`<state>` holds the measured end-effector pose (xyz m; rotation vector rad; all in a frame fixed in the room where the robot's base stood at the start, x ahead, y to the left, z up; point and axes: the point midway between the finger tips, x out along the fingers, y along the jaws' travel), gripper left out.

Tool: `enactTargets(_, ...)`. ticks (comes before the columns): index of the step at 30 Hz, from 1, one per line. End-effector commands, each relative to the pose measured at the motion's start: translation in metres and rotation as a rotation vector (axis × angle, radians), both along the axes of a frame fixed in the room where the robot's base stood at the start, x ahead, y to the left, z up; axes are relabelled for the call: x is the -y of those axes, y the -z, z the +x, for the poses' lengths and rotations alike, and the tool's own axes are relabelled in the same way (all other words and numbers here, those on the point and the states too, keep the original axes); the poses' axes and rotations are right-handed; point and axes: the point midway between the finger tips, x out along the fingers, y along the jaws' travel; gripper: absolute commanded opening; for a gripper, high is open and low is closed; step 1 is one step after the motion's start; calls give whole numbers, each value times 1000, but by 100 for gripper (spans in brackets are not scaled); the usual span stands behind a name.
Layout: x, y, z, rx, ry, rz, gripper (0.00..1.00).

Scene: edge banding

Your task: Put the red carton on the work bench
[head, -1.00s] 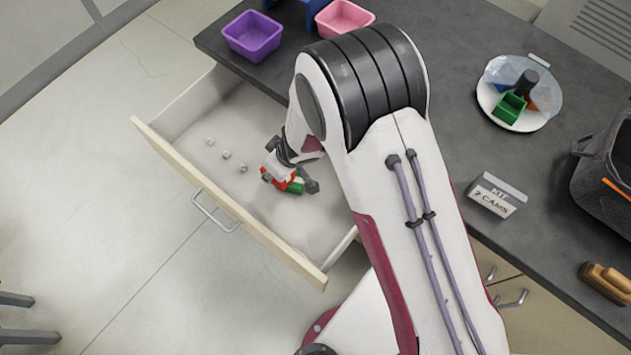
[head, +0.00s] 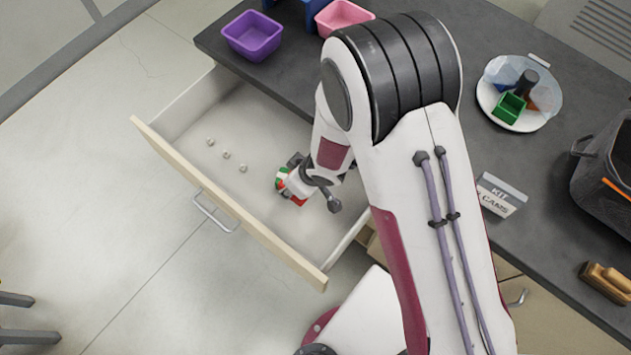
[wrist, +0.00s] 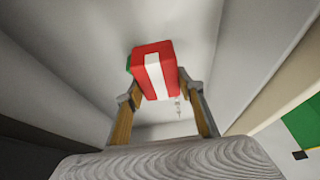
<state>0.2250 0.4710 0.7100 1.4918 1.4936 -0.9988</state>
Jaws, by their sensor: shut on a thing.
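The red carton (wrist: 152,72) has a white stripe and sits between the fingers of my gripper (wrist: 162,112) in the wrist view. A green patch shows at its left edge; I cannot tell whether it is part of the carton. In the head view my gripper (head: 300,186) is shut on the carton (head: 301,201), over the inside of the open drawer (head: 262,232). My gripper partly hides the carton there. I cannot tell how far it is above the drawer floor. The work bench (head: 545,235) has a dark grey top, to the right of the drawer.
Several small nuts (head: 227,155) lie in the drawer.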

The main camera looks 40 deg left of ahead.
Motion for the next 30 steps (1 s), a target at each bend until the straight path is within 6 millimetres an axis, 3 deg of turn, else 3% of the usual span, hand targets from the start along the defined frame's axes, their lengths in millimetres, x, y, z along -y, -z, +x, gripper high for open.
enactTargets(19,74,-1,-3,1,3,0,15)
enactTargets(30,73,22,-3,1,0,0,15)
